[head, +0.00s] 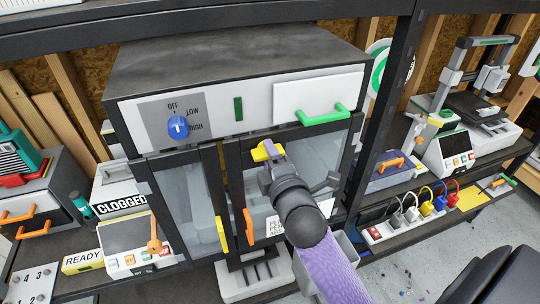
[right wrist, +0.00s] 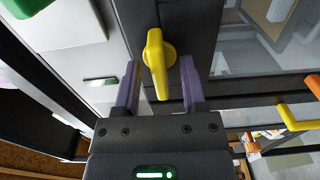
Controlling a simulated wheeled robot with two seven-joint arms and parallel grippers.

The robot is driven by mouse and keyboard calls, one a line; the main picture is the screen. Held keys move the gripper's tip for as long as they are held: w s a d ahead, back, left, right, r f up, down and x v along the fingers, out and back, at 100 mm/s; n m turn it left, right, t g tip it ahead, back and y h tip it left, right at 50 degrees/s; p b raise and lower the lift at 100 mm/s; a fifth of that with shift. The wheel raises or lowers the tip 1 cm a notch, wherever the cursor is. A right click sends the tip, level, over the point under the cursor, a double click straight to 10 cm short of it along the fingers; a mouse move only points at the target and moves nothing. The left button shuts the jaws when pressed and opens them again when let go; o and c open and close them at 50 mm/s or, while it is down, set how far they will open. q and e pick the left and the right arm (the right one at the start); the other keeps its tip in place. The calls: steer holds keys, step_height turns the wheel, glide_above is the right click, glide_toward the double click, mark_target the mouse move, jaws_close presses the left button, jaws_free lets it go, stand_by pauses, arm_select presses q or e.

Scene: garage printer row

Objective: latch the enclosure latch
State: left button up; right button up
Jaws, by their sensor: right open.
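The enclosure latch (head: 262,151) is a yellow lever on the dark frame at the top of the enclosure's doors. In the right wrist view the latch (right wrist: 155,52) has a round hub, and its lever points down toward my gripper's palm. My right gripper (head: 270,151) is at the latch in the head view. Its two purple fingers stand open, one on each side of the lever, with a visible gap on both sides. The left glass door (head: 180,200) and right glass door (head: 318,165) look about shut. My left gripper is not in view.
A blue knob (head: 178,127) marked OFF, LOW and HIGH and a green drawer handle (head: 320,114) are above the doors. A yellow handle (head: 222,231) and an orange handle (head: 249,228) stick out below. A dark post (head: 382,120) stands to the right.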

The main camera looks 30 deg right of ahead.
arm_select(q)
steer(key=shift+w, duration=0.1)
arm_select(e)
steer(key=shift+c, duration=0.3)
jaws_close()
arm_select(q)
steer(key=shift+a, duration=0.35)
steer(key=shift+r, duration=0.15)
arm_select(e)
steer(key=m+p, duration=0.2)
steer(key=m, duration=0.1)
steer(key=shift+r+m, duration=0.1)
steer(key=shift+m, duration=0.2)
steer(key=m+p, duration=0.3)
steer(key=m, duration=0.2)
steer(key=m+p, duration=0.2)
steer(key=m, duration=0.3)
arm_select(q)
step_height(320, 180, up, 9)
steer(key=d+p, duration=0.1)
steer(key=p, duration=0.1)
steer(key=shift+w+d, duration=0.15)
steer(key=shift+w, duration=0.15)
arm_select(e)
steer(key=shift+m, duration=2.2)
